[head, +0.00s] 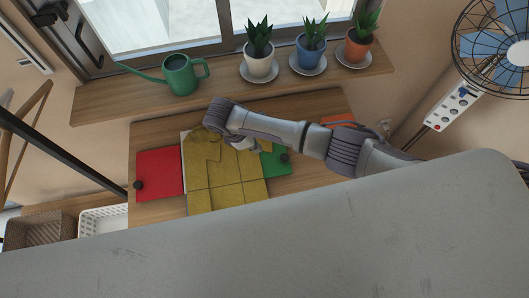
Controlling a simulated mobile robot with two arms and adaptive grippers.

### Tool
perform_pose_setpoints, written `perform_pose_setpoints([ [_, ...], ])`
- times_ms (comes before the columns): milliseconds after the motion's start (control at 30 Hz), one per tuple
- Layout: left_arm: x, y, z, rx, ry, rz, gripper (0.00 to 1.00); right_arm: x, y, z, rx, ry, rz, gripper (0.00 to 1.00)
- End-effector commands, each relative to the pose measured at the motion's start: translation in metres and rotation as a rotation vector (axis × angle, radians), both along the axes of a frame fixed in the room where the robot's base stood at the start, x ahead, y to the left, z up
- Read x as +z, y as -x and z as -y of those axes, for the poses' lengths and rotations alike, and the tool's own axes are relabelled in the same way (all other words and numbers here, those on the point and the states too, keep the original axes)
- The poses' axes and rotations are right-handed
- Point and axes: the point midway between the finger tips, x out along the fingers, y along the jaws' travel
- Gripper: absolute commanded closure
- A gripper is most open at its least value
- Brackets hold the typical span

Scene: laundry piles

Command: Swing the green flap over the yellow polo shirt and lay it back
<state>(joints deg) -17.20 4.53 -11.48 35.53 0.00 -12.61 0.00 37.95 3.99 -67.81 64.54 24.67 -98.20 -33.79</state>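The yellow polo shirt (205,172) lies spread on a folding board on the wooden table, collar towards the window. The green flap (275,167) lies flat at the shirt's right, with a dark knob (285,157) near its right edge. The shirt overlaps its left part. The red flap (160,172) lies flat at the left with its own dark knob (138,185). My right gripper (243,145) points down over the shirt's upper right part, beside the green flap. Its fingers are mostly hidden by my arm, so opening and contact are unclear. My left gripper is not in view.
A windowsill (215,88) behind the table holds a green watering can (181,76) and three potted plants. An orange item (338,120) lies at the table's back right. A fan (495,48) stands at far right. Baskets (103,221) stand at lower left.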

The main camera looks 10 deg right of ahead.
Motion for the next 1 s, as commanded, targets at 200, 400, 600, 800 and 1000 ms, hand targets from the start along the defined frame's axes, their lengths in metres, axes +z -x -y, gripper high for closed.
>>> perform_pose_setpoints([
  [200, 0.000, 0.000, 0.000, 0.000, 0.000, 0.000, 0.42, -0.001, 0.000, 0.006, 0.001, -0.016, 0.000, 1.00],
  [400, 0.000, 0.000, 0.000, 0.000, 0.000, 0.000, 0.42, -0.003, 0.000, 0.008, 0.000, -0.020, 0.000, 1.00],
  [600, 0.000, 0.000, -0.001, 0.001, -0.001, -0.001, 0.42, -0.014, 0.001, 0.030, -0.003, -0.071, 0.000, 1.00],
  [800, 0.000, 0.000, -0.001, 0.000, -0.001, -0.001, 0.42, -0.021, 0.001, 0.040, 0.000, -0.107, 0.002, 1.00],
  [1000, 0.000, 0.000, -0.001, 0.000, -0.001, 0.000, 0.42, -0.021, 0.001, 0.040, 0.001, -0.108, 0.002, 1.00],
])
